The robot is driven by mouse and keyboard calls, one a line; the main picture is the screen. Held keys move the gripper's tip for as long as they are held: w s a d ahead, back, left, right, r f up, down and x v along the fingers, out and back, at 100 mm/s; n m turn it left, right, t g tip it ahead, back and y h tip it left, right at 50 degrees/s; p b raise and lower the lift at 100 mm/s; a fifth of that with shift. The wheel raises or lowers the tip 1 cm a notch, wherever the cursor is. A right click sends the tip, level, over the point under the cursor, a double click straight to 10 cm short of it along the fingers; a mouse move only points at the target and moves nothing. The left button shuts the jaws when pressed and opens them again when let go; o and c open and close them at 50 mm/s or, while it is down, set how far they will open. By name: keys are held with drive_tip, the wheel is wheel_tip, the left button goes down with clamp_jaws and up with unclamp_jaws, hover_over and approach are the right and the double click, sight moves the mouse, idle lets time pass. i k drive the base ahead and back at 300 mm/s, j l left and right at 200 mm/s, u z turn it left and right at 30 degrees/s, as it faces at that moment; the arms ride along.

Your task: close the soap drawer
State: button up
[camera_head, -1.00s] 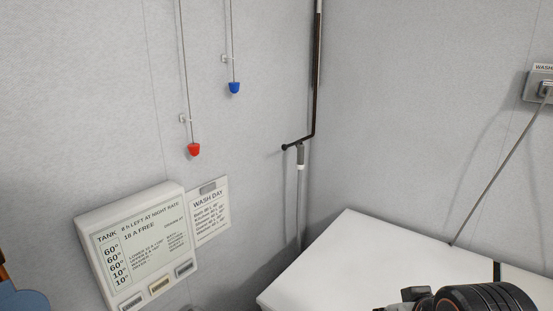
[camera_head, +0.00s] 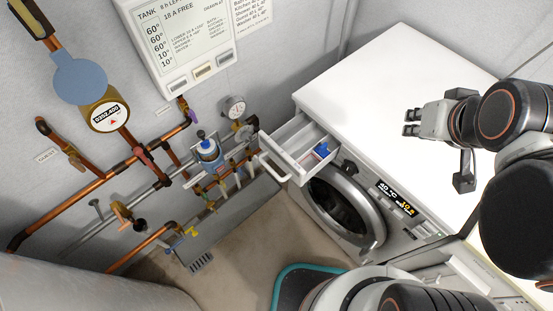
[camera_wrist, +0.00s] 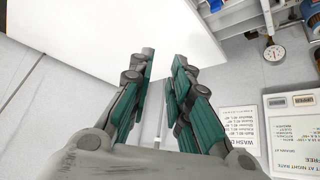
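The soap drawer (camera_head: 290,142) is pulled out from the upper left of the washing machine's front in the head view. Part of the drawer also shows at the top edge of the wrist view (camera_wrist: 232,14). My gripper (camera_head: 410,122) is above the white machine top (camera_head: 375,65), to the right of the drawer and apart from it. In the wrist view its two green-padded fingers (camera_wrist: 162,66) stand apart with nothing between them.
The machine's round door (camera_head: 372,222) and display (camera_head: 398,196) are below and right of the drawer. Copper pipes (camera_head: 75,201), valves and a gauge (camera_head: 233,108) crowd the left wall. Floor before the drawer looks clear.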

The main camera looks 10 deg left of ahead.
sight(291, 147)
drive_tip(key=k+u, duration=0.2)
drive_tip(key=k, duration=0.2)
drive_tip(key=u, duration=1.45)
